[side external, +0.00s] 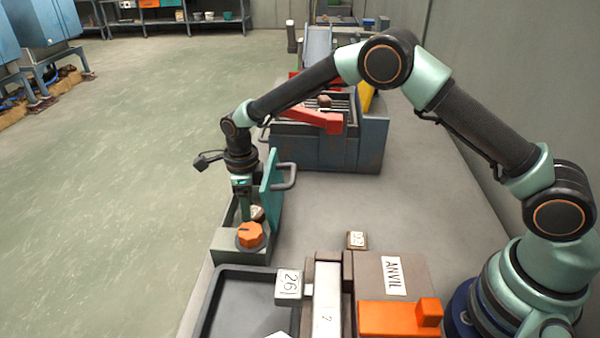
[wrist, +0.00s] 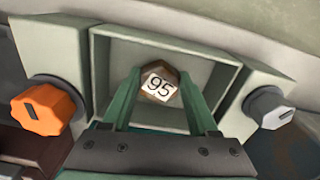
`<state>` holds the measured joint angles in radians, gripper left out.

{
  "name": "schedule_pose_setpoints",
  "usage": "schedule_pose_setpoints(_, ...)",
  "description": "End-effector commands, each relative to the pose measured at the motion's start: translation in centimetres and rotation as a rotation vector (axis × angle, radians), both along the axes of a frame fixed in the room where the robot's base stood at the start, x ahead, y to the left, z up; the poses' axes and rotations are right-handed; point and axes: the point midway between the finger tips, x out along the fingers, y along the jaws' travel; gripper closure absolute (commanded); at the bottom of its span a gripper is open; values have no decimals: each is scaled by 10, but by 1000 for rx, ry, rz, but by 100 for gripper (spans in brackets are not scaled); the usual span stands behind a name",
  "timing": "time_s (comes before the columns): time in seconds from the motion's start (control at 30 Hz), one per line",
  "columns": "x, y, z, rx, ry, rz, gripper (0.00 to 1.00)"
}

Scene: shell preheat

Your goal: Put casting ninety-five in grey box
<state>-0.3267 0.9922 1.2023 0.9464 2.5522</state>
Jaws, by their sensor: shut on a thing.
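Casting ninety-five (wrist: 159,84) is a brown lump with a white "95" label. In the wrist view it sits between the two green fingers of my gripper (wrist: 160,88), which is shut on it. Behind it is the inside of a grey-green open box (wrist: 215,75) with an orange knob and a grey knob. In the side external view my gripper (side external: 247,212) points down into this box (side external: 232,243), beside its raised teal lid (side external: 268,185). The casting shows partly there (side external: 258,213). Whether it touches the box floor is hard to tell.
A dark grey tray (side external: 212,305) lies at the front, near a block marked 26 (side external: 289,284). An anvil block (side external: 385,275) with an orange part is to its right. A small labelled piece (side external: 356,240) lies nearby. A blue-grey bin (side external: 325,150) stands behind.

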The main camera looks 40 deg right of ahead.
Motion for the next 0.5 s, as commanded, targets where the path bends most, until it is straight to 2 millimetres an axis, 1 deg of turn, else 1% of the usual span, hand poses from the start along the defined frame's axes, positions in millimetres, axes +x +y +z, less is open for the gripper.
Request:
schedule_pose_setpoints(0.13, 0, 0, -3, 0, 0, 0, 98)
schedule_pose_setpoints(0.17, 0, 0, -3, 0, 0, 0, 36)
schedule_pose_setpoints(0.2, 0, 0, -3, 0, 0, 0, 21)
schedule_pose_setpoints(0.23, 0, 0, -3, 0, 0, 0, 10)
schedule_pose_setpoints(0.5, 0, 0, -2, 0, 0, 0, 10)
